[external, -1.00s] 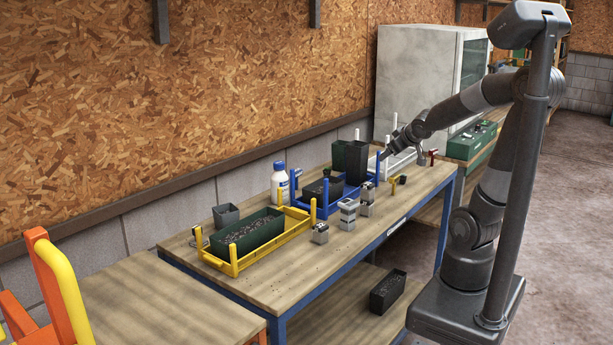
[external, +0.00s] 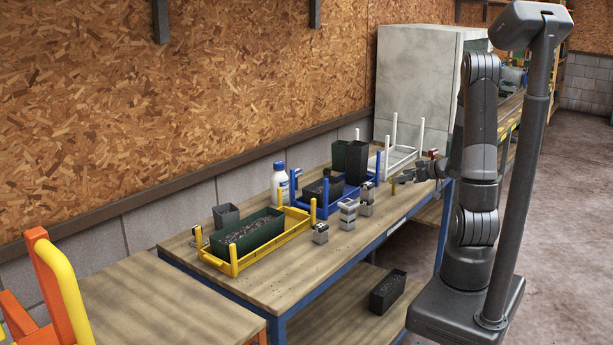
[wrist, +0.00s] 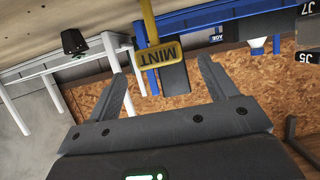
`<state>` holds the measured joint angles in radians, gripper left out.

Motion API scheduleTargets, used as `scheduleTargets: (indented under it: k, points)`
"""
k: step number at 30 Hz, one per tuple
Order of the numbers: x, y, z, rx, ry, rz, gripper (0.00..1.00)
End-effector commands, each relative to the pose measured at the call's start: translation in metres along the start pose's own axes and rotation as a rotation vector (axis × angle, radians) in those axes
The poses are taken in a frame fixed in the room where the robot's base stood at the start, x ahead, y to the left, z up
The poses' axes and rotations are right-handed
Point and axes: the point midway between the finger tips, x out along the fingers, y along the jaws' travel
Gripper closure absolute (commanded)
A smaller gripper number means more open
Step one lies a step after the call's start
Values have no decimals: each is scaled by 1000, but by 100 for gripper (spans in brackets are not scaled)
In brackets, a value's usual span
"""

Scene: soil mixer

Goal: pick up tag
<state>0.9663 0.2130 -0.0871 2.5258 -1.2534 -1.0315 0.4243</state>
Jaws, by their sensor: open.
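The yellow tag (wrist: 160,57) with "MINT" on it and a yellow stem shows in the wrist view, ahead of my gripper (wrist: 161,67). My gripper is open, one finger to each side of the tag in that view, with nothing held. I cannot tell how deep the tag lies between the fingers. In the external view my gripper (external: 397,179) is low at the table's right front edge. It hides most of the tag there.
A blue rack (external: 316,208) with dark pots stands left of my gripper. A white rack (external: 403,157) is behind it. Grey blocks (external: 347,215) stand along the front. A yellow rack (external: 222,267) holds a soil-filled planter.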

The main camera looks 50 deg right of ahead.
Motion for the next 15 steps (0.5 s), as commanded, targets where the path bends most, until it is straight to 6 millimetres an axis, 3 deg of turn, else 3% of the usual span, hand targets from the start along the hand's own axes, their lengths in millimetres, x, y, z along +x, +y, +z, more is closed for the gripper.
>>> scheduleTargets:
  k: [9, 15]
  points:
    - [47, -1, 0, 0, -3, -2, 22]
    - [62, 0, 0, 0, -1, 1, 22]
